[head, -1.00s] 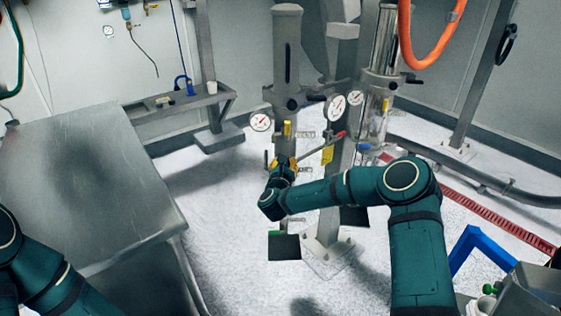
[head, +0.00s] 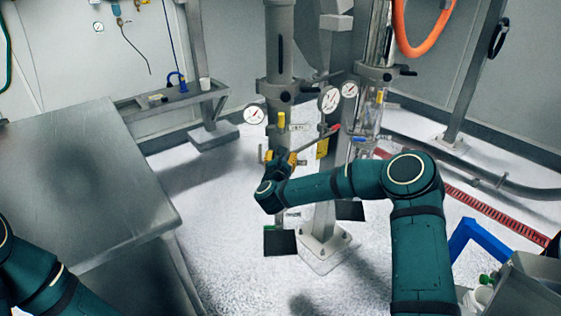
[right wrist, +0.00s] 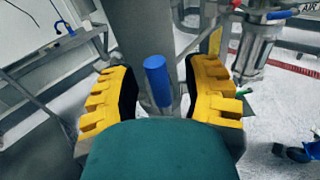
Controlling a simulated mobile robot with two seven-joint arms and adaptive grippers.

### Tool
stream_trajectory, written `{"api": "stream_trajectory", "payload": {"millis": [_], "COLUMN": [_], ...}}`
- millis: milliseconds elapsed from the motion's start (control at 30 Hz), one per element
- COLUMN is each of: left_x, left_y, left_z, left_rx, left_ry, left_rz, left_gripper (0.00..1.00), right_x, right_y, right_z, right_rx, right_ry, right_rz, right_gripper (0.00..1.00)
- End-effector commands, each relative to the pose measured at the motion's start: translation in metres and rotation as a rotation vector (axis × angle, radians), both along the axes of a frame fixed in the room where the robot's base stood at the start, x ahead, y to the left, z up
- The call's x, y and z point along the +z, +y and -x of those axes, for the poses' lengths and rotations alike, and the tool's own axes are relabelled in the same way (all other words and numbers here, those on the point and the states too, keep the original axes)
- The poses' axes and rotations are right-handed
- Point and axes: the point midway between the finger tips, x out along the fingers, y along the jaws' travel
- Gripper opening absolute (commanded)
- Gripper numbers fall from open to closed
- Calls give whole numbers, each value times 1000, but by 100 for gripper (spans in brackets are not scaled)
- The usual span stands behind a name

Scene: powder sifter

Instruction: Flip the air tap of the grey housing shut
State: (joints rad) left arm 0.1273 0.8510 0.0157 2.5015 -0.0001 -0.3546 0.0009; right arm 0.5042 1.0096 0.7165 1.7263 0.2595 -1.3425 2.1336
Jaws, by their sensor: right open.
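The grey housing (head: 280,45) is a tall upright column with a dial gauge (head: 254,114) at its left; its lower part is behind my right gripper. My right gripper (head: 279,158) is at the housing's lower part in the head view. In the right wrist view its yellow-padded fingers are open (right wrist: 160,72). A blue handle (right wrist: 158,82), apparently the air tap's, stands upright between the fingers, with a gap on each side. The grey column (right wrist: 145,35) is behind it. I cannot tell the tap's position. My left gripper is out of view.
A second, clear-walled housing (head: 368,122) stands to the right, with a blue lever beside it. A grey post (head: 335,60) with gauges is between them. A metal table (head: 75,170) is at left. A dark plate (head: 280,242) is below my right gripper.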

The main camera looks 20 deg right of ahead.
Motion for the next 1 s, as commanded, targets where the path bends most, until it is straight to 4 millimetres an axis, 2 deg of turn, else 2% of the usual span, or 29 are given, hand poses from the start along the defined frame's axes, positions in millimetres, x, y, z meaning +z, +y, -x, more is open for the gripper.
{"api": "stream_trajectory", "payload": {"millis": [167,600,800,1000], "left_x": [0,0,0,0], "left_y": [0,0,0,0], "left_z": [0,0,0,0], "left_rx": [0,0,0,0], "left_ry": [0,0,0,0], "left_rz": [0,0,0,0], "left_gripper": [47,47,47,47], "right_x": [1,5,6,6], "right_y": [7,44,52,53], "right_z": [14,89,105,108], "right_rx": [2,2,1,-1], "right_ry": [1,2,2,1], "right_rz": [-1,0,-1,0], "right_gripper": [48,48,48,48]}}
